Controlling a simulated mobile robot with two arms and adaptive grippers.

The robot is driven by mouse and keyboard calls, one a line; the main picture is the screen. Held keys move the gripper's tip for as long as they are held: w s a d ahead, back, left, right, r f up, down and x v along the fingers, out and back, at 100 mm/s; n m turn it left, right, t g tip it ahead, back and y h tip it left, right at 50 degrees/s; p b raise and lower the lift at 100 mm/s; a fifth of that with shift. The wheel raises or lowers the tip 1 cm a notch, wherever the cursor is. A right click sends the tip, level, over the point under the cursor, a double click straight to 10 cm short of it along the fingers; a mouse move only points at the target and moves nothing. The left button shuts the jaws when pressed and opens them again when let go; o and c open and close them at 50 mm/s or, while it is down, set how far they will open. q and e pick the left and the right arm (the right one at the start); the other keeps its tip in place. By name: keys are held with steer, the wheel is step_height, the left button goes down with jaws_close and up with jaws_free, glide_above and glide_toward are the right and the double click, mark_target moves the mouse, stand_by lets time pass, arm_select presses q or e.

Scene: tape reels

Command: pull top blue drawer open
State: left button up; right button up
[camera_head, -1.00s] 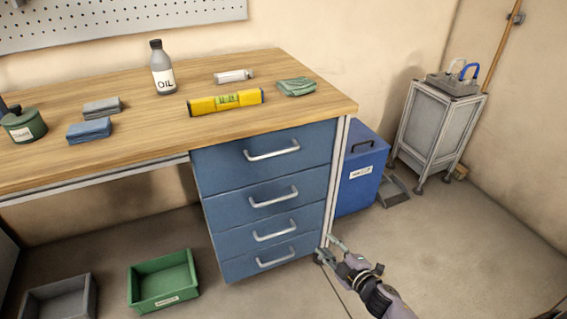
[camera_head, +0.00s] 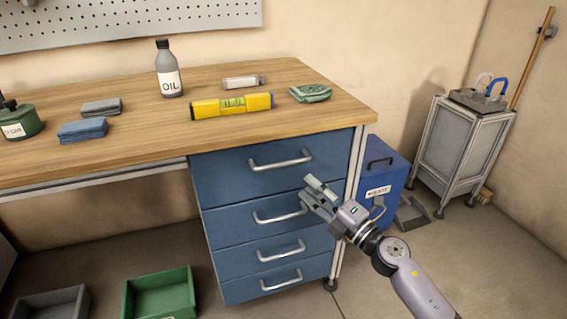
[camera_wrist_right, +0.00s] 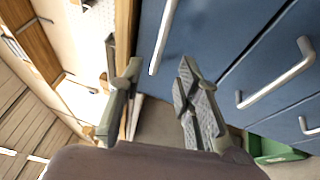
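The top blue drawer (camera_head: 225,170) is the uppermost of several under the right end of the wooden workbench. It looks shut, with its front in line with the drawers below. Its silver bar handle (camera_head: 280,162) is bare, and in the right wrist view the handle (camera_wrist_right: 162,38) shows ahead, between the lines of the two fingers. My right gripper (camera_head: 312,190) is in front of the drawers, below and right of that handle, apart from it. In the wrist view the right gripper (camera_wrist_right: 148,75) has its fingers spread, with nothing between them. My left gripper is not in view.
The second drawer's handle (camera_head: 280,212) is close to my right gripper. A blue waste bin (camera_head: 382,165) stands right of the drawers. A green crate (camera_head: 160,292) is on the floor at the lower left. An oil bottle (camera_head: 168,70) and yellow level (camera_head: 232,105) are on the bench.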

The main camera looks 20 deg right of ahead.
mark_target(283, 165)
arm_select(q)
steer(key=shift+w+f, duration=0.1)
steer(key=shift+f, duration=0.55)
arm_select(e)
steer(key=shift+x, duration=5.45)
jaws_close()
